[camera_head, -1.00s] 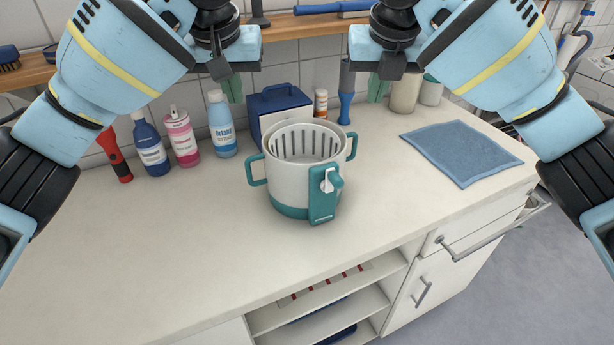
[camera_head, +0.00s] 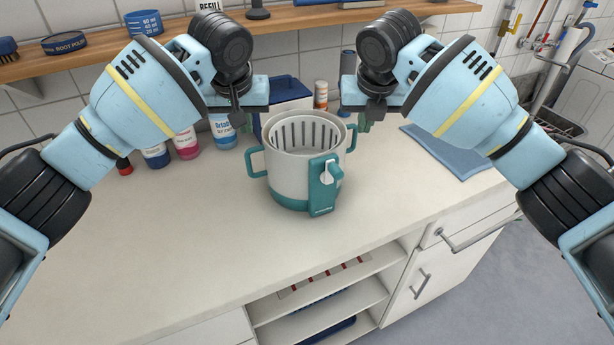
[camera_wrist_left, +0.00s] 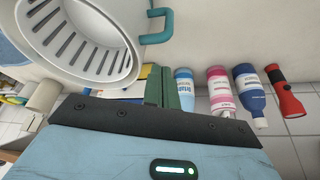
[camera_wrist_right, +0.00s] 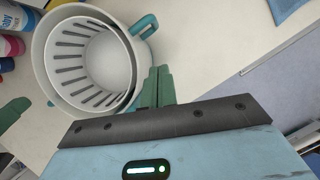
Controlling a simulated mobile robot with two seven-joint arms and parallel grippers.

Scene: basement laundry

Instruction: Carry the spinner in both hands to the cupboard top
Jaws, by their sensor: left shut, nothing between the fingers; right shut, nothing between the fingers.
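The spinner (camera_head: 290,180) is a white tub with a slotted inner basket, a teal base, a teal front panel with a white knob, and a teal handle on each side. It stands upright on the white worktop (camera_head: 150,250). My left gripper (camera_head: 240,118) is shut and empty, above and behind the left handle (camera_head: 255,163). My right gripper (camera_head: 366,123) is shut and empty, near the right handle (camera_head: 352,138) and apart from it. The spinner's open top also shows in the left wrist view (camera_wrist_left: 104,76) and right wrist view (camera_wrist_right: 52,50). I cannot tell which surface is the cupboard top.
Bottles (camera_head: 222,130) and a red torch (camera_head: 123,166) stand left of the spinner, with a blue box (camera_head: 285,92) behind it. A blue cloth (camera_head: 450,152) lies to the right. A wooden shelf (camera_head: 180,45) runs above. The worktop's front left is clear.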

